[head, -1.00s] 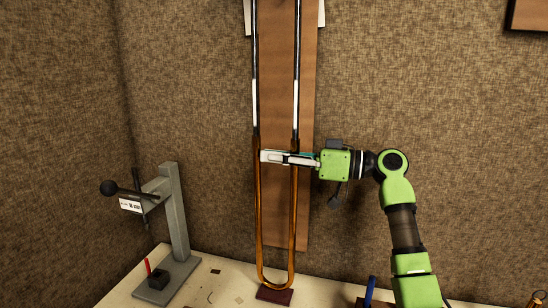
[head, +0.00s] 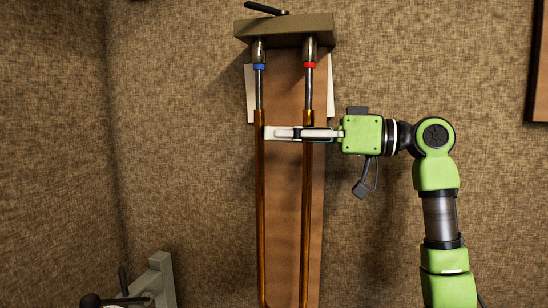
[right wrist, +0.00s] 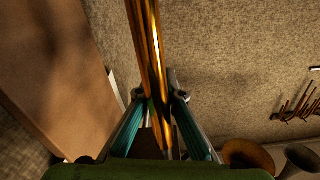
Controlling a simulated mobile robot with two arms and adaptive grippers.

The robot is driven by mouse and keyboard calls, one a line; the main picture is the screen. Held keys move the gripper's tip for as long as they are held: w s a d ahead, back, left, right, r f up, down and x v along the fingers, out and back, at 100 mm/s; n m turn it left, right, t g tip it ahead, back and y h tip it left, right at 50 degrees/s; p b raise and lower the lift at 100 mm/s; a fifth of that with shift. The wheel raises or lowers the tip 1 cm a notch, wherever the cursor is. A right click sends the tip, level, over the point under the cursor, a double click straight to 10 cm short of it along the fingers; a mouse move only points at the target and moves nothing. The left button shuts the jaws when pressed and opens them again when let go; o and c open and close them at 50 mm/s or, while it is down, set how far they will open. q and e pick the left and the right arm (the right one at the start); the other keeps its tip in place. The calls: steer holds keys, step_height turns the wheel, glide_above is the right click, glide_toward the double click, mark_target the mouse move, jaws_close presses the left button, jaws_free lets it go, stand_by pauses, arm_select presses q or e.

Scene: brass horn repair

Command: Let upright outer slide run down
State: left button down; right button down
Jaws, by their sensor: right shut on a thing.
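The outer slide (head: 307,215) is a long brass U of two parallel tubes, hanging upright. It also shows in the right wrist view (right wrist: 147,40). Its upper ends surround the inner slide tubes (head: 310,93), whose short bare silver lengths show below a blue band (head: 259,66) and a red band (head: 310,65). The holder (head: 285,30) above carries the inner tubes. My right gripper (head: 290,133) reaches in from the right and is shut on the outer slide, just below its upper ends. The bottom bow is at the picture's lower edge, partly cut off. My left gripper is out of view.
A brown board (head: 284,190) stands behind the slide against the fabric wall. A grey stand (head: 160,280) is at the lower left. The right wrist view shows horn bells (right wrist: 250,155) and a rack of thin parts (right wrist: 297,105) at right. The space left of the slide looks clear.

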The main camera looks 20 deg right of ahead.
step_height(320, 180, up, 2)
steer(key=shift+r+p, duration=0.25)
steer(key=shift+p, duration=0.15)
steer(key=shift+r, duration=0.25)
steer(key=c, duration=2.1)
jaws_free()
steer(key=shift+c, duration=0.2)
steer(key=shift+d, duration=0.1)
steer(key=shift+s+d, duration=0.1)
steer(key=shift+d, duration=0.1)
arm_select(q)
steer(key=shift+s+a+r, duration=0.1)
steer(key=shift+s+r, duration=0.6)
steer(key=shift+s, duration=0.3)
arm_select(e)
steer(key=v, duration=1.1)
